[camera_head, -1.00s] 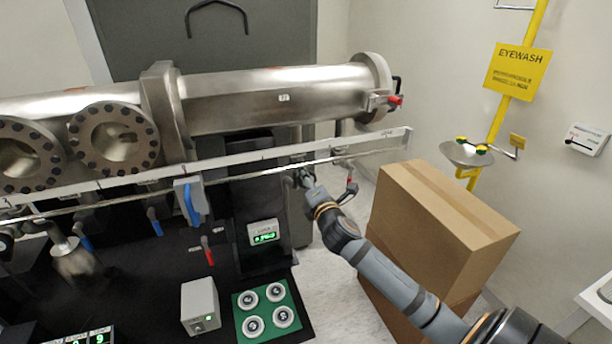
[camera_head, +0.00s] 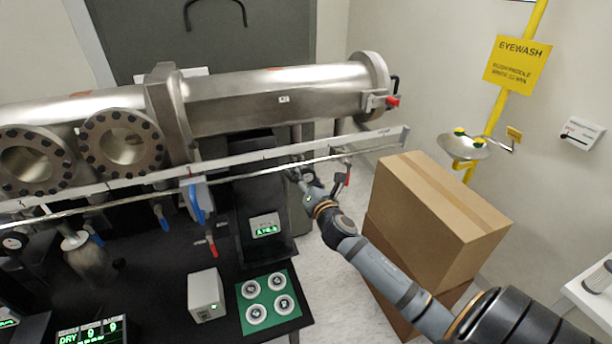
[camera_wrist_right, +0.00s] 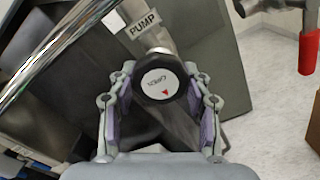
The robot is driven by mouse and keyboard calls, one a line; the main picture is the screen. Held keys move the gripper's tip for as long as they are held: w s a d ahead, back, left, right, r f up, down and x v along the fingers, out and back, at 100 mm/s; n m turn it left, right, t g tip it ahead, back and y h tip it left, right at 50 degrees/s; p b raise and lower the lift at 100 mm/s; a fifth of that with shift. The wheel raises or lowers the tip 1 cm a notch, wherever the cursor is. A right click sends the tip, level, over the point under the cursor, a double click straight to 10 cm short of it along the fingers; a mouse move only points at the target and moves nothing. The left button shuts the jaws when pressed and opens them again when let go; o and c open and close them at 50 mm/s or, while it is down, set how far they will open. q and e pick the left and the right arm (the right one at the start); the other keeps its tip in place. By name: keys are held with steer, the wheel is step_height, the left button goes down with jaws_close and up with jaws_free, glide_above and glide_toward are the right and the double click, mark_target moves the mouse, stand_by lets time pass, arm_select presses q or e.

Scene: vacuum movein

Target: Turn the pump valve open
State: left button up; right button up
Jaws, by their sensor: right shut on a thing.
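The pump valve is a round black knob (camera_wrist_right: 160,84) with a white face in the right wrist view. Its face carries lettering that seems to read OPEN, and a small red arrow. A PUMP label (camera_wrist_right: 140,25) sits on the pipe just behind it. My right gripper (camera_wrist_right: 161,92) is shut on the knob, with one padded finger on each side. In the head view the right gripper (camera_head: 300,176) is below the white rail, and the knob is too small and covered to make out. My left gripper is not in view.
A red-handled lever (camera_wrist_right: 308,48) hangs right of the knob. The steel chamber (camera_head: 280,98) and white rail (camera_head: 330,145) run above my right gripper. Stacked cardboard boxes (camera_head: 430,215) stand close beside my right arm. A green mat with several weights (camera_head: 268,300) lies front left.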

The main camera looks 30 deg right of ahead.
steer(key=shift+f, duration=0.1)
stand_by(0.3)
steer(key=o, duration=1.2)
steer(key=shift+c, duration=0.2)
steer(key=shift+s, duration=0.25)
steer(key=v, duration=1.1)
steer(key=shift+s, duration=0.25)
